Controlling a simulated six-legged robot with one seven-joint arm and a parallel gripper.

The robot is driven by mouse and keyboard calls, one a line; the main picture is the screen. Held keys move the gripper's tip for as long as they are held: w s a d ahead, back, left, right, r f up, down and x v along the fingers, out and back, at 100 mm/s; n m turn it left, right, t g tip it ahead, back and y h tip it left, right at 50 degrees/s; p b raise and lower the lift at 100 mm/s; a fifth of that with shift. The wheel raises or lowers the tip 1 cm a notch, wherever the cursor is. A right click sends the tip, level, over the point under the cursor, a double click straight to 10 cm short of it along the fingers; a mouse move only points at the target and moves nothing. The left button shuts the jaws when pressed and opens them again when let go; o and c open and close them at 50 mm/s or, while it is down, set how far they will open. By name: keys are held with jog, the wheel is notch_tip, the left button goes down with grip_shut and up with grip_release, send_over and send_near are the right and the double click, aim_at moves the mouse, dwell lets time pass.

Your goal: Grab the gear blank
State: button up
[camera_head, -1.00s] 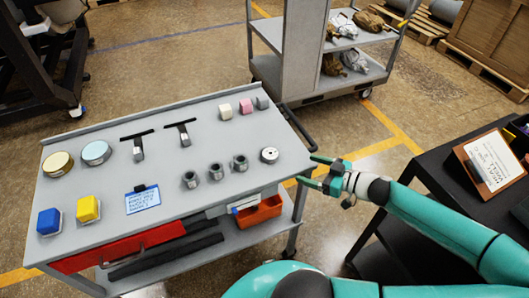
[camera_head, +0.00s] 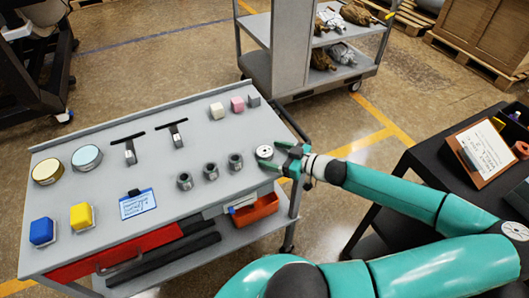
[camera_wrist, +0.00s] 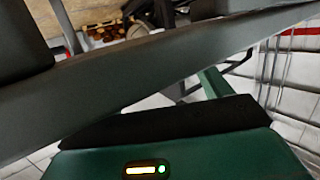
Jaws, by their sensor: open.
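A small round silvery disc with a dark centre hole (camera_head: 265,152), which looks like the gear blank, lies at the right end of the grey cart top (camera_head: 110,240). My gripper (camera_head: 280,158) comes in from the right with its green fingers open, close beside the disc. The tips look level with the disc's right side in the head view. I cannot tell whether they touch it. The wrist view shows green and dark gripper parts (camera_wrist: 170,155) close up; I cannot make out the disc there.
Several grey metal collars (camera_head: 211,171) stand left of the disc. Small blocks (camera_head: 237,104), T-handled tools (camera_head: 130,150), round tins (camera_head: 87,157) and blue and yellow buttons (camera_head: 81,216) share the cart top. A dark table (camera_head: 420,160) stands at the right.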

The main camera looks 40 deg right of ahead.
aim_at(265, 151)
jog(key=x, duration=0.3)
jog(key=shift+w+a, duration=0.15)
jog(key=shift+w, duration=0.25)
jog(key=shift+s, duration=0.1)
jog(key=shift+c, duration=0.5)
jog(key=c, duration=1.2)
jog(key=shift+r, duration=0.15)
